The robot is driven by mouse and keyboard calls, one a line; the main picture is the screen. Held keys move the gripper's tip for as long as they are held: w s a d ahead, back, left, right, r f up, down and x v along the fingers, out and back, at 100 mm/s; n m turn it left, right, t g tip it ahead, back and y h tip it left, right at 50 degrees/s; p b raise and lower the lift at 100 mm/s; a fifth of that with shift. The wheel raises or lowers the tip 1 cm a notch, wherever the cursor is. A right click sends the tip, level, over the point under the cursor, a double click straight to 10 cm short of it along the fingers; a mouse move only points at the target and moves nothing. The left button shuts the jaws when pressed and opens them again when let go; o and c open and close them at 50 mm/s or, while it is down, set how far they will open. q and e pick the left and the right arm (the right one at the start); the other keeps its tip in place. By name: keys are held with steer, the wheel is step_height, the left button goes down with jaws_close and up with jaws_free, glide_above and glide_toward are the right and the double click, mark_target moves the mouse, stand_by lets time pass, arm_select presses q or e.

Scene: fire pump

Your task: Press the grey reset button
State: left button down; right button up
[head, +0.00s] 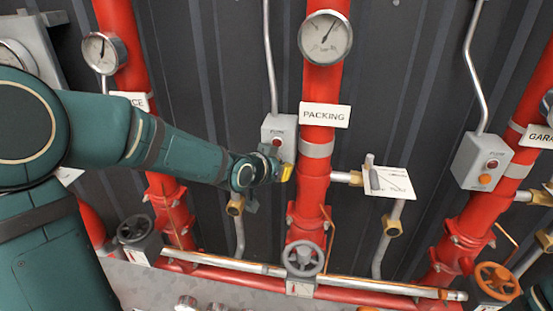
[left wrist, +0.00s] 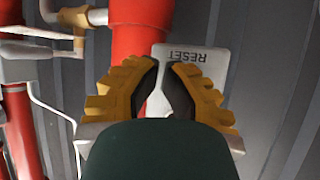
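The packing pump's small grey control box (head: 287,126) is on the wall, left of the central red pipe, with a red round lamp (head: 277,142) on its face. My left gripper (head: 280,172) is at the box's lower front. In the left wrist view the box's pale face carries the word RESET (left wrist: 188,54), upside down. My left gripper's dark, yellow-backed fingers (left wrist: 162,68) are drawn in, tips close together in front of the box, with nothing seen held. The button itself is hidden behind the fingers, and I cannot tell whether they touch it. My right gripper is out of view.
The red pipe (head: 322,90) with a PACKING sign (head: 325,115) stands right of the box. A hinged white plate (head: 390,182) juts out further right. Another control box (head: 483,160) hangs at the right. Valve wheels (head: 302,258) and low horizontal pipes lie below.

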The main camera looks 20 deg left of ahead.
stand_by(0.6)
arm_select(q)
steer(key=shift+s+d+b, duration=0.2)
steer(key=shift+s+b, duration=0.2)
steer(key=shift+s, duration=0.4)
steer(key=shift+s+d+b, duration=0.2)
steer(key=shift+s+b, duration=0.1)
steer(key=shift+s, duration=0.5)
steer(key=shift+s+d+b, duration=0.2)
steer(key=shift+s+b, duration=0.05)
steer(key=shift+s, duration=0.6)
steer(key=shift+s+d+b, duration=0.2)
steer(key=shift+s+b, duration=0.1)
steer(key=shift+s, duration=0.5)
